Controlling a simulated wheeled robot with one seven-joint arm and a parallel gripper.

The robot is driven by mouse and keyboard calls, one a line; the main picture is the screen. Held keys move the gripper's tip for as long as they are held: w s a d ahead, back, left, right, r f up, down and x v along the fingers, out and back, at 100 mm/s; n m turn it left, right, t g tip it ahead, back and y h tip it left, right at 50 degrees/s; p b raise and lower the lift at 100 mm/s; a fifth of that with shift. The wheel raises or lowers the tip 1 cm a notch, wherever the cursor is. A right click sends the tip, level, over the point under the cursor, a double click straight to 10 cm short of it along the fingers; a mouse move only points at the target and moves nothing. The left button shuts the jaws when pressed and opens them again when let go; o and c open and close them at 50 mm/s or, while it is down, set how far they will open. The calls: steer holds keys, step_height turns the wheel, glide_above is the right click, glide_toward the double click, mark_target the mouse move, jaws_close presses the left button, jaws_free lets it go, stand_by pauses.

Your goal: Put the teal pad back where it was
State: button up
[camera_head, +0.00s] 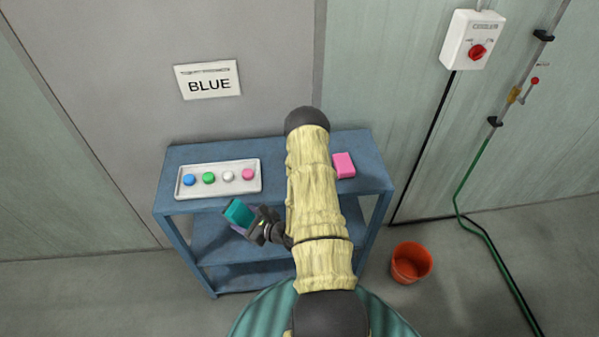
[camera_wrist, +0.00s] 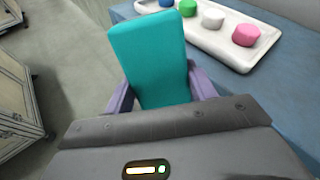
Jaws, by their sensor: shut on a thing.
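The teal pad (camera_head: 238,212) is a flat block held in front of the blue shelf unit's front edge. My gripper (camera_head: 254,221) is shut on it. In the wrist view the teal pad (camera_wrist: 150,55) stands up between the two purple fingers of my gripper (camera_wrist: 160,92), one at each side of its lower part. The pad's lower end is hidden by my gripper's body. Its original spot cannot be told from these frames.
The blue shelf unit (camera_head: 275,152) bears a white tray (camera_head: 218,190) with blue, green, white and pink buttons, and a pink pad (camera_head: 344,165) at right. My arm hides the middle of the top. A sign (camera_head: 208,80) reads BLUE. An orange bucket (camera_head: 411,263) stands on the floor.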

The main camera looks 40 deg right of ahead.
steer(key=shift+s+d+g+h, duration=0.15)
steer(key=shift+d+g, duration=0.05)
steer(key=shift+g, duration=0.4)
steer(key=shift+s+d+g+h, duration=0.15)
steer(key=shift+d+g, duration=0.05)
steer(key=shift+g, duration=0.4)
steer(key=d+m+g+h, duration=0.1)
steer(key=d+m+g, duration=0.1)
steer(key=d, duration=0.1)
steer(key=w+d+r+m+g+h, duration=0.1)
steer(key=d+m+g+h, duration=0.1)
steer(key=d+m+g, duration=0.1)
steer(key=w+d+r+m+g+h, duration=0.1)
steer(key=d+m+g+h, duration=0.1)
steer(key=d+m+g, duration=0.1)
steer(key=shift+d, duration=0.9)
steer(key=w+d+r+m, duration=0.1)
steer(key=d, duration=0.1)
steer(key=w+d+r+m+g, duration=0.1)
steer(key=d, duration=0.2)
steer(key=w+d+r+g+b, duration=0.1)
steer(key=d, duration=0.2)
steer(key=shift+w+r+m, duration=0.4)
steer(key=d+r+m+g+y, duration=0.1)
steer(key=d+r, duration=0.3)
steer(key=d, duration=0.2)
steer(key=shift+s+r+b, duration=0.15)
steer(key=shift+s+b, duration=0.05)
steer(key=shift+b, duration=0.2)
steer(key=shift+s, duration=0.1)
